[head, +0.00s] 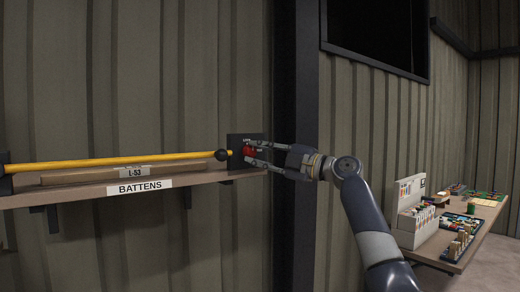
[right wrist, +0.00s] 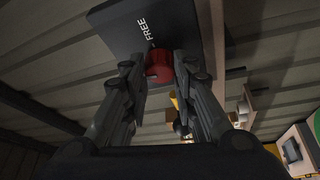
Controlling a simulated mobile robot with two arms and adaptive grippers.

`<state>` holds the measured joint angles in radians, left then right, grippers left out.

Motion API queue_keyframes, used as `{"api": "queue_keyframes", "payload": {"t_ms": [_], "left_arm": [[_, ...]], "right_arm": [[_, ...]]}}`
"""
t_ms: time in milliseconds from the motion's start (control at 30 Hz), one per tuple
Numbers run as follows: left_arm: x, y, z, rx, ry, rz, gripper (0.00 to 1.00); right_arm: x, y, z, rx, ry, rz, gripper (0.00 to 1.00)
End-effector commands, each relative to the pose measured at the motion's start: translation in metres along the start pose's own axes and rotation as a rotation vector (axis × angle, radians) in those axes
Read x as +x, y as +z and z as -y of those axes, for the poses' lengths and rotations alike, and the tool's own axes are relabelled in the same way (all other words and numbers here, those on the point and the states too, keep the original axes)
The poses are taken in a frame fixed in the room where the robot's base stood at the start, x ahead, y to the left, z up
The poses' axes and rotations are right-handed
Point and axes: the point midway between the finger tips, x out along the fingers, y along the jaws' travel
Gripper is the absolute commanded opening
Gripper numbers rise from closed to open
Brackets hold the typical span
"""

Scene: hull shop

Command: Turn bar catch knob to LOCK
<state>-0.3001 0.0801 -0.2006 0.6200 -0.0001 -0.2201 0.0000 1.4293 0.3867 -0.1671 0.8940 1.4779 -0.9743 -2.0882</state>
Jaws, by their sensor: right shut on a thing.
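The red bar catch knob (right wrist: 159,66) sits on a dark plate (right wrist: 140,24) that reads FREE in the right wrist view. In the head view the knob (head: 249,151) is on the dark plate (head: 235,140) at the right end of the yellow bar (head: 120,161). My right gripper (head: 250,152) reaches it from the right, with its fingers on both sides, shut on the knob. It also shows in the right wrist view (right wrist: 159,75). Any LOCK marking is not readable. My left gripper is not in view.
A shelf labelled BATTENS (head: 140,187) runs along the wall below the bar and holds a batten marked L-53 (head: 90,176). A dark post (head: 296,100) stands behind my right gripper. A bench (head: 480,225) with small items is at the right.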

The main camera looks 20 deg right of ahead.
Motion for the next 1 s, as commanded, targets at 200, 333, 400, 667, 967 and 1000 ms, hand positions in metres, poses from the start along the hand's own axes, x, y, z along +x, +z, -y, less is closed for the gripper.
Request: {"api": "queue_keyframes", "payload": {"t_ms": [200, 333, 400, 667, 967, 1000], "left_arm": [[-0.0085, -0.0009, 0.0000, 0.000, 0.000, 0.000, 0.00], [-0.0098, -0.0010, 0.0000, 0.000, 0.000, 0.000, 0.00], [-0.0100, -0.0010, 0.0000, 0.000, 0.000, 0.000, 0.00], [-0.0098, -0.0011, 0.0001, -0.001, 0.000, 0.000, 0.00], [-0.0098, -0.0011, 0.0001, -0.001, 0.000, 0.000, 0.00], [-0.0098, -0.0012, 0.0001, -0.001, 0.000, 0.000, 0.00]], "right_arm": [[0.0003, 0.0000, -0.0019, -0.067, -0.028, -0.002, 0.02], [0.0002, 0.0001, -0.0013, -0.087, -0.037, -0.003, 0.02], [0.0002, 0.0002, -0.0010, -0.092, -0.039, -0.003, 0.02], [0.0002, 0.0002, -0.0006, -0.095, -0.040, -0.003, 0.02], [0.0002, 0.0002, -0.0006, -0.094, -0.040, -0.003, 0.47], [0.0002, 0.0002, -0.0006, -0.093, -0.040, -0.003, 0.47]]}}
